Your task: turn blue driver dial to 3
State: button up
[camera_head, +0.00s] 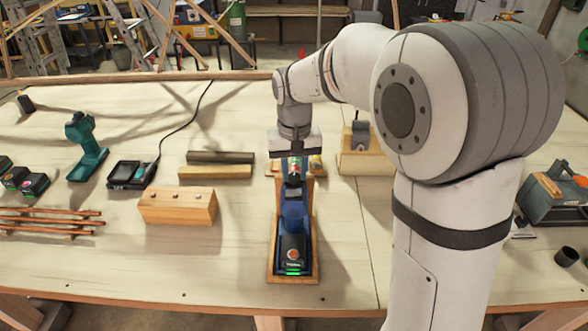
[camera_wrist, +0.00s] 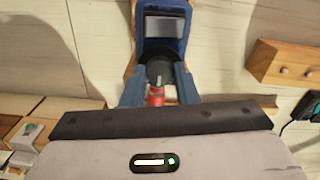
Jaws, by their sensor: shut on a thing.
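The blue driver (camera_head: 293,212) rests on a wooden stand (camera_head: 310,270) at the front middle of the bench. A green light glows at its near end. In the wrist view the driver's blue body (camera_wrist: 178,46) is at the top centre, with a black round dial (camera_wrist: 160,72) below it and a red part (camera_wrist: 155,96) below that. My gripper (camera_head: 294,172) is over the driver's far end. In the wrist view my gripper (camera_wrist: 159,76) has its two blue-grey fingers on either side of the dial, shut on it. The dial's numbers cannot be read.
A wooden block with pegs (camera_head: 178,207) stands left of the driver, with two short bars (camera_head: 215,172) behind it. A teal driver (camera_head: 86,148) and a black charger (camera_head: 132,174) are farther left. Another wooden block (camera_head: 365,160) stands behind, at right. The bench in front is clear.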

aim_at(296, 177)
jog(key=o, duration=0.7)
jog(key=shift+r, duration=0.1)
notch_tip(296, 177, up, 8)
jog(key=shift+f+b, duration=0.25)
jog(key=shift+b, duration=0.05)
jog(key=shift+r, duration=0.1)
jog(key=shift+s+d, duration=0.15)
jog(key=shift+d, duration=0.05)
jog(key=s+d+f+t, duration=0.1)
jog(key=s+d+f, duration=0.1)
jog(key=s+d, duration=0.2)
jog(key=s+d+f+m+t, duration=0.1)
jog(key=s+d+f, duration=0.1)
jog(key=s+d, duration=0.3)
jog(key=s+d+f+t, duration=0.1)
jog(key=s+d, duration=0.4)
jog(key=s, duration=0.6)
jog(key=shift+f+m, duration=0.3)
jog(key=shift+f, duration=0.25)
